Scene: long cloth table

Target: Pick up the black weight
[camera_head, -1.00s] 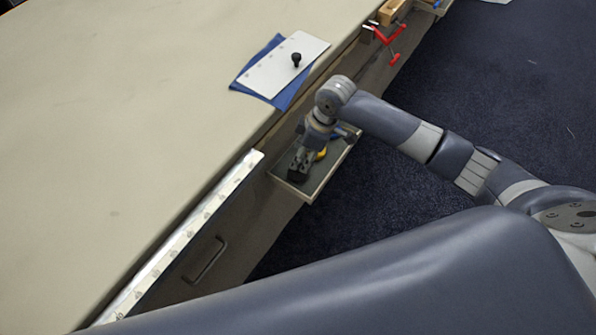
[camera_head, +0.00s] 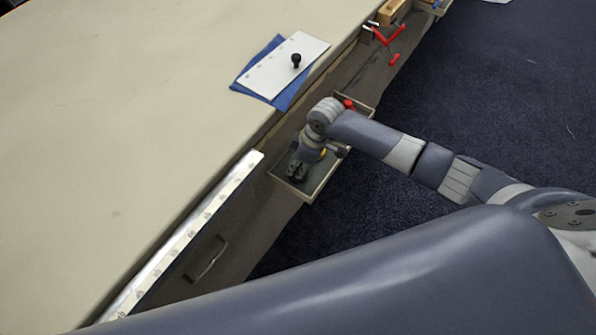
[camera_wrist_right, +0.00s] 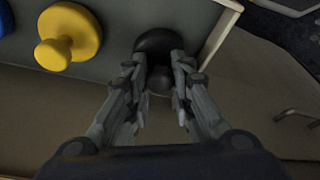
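The black weight (camera_wrist_right: 155,41) has a round base and a small knob. It sits at the end of the open drawer (camera_head: 306,193), near the drawer's wall. My right gripper (camera_wrist_right: 159,70) reaches down into the drawer. In the right wrist view its two fingers lie close against both sides of the weight's knob, with no clear gap. In the head view the right gripper (camera_head: 297,171) and my wrist hide most of the weight. My left gripper is not in view.
A yellow weight (camera_wrist_right: 70,30) lies beside the black one, with a blue weight (camera_wrist_right: 5,18) beyond it. A white plate with a black knob (camera_head: 272,73) lies on a blue cloth on the table.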

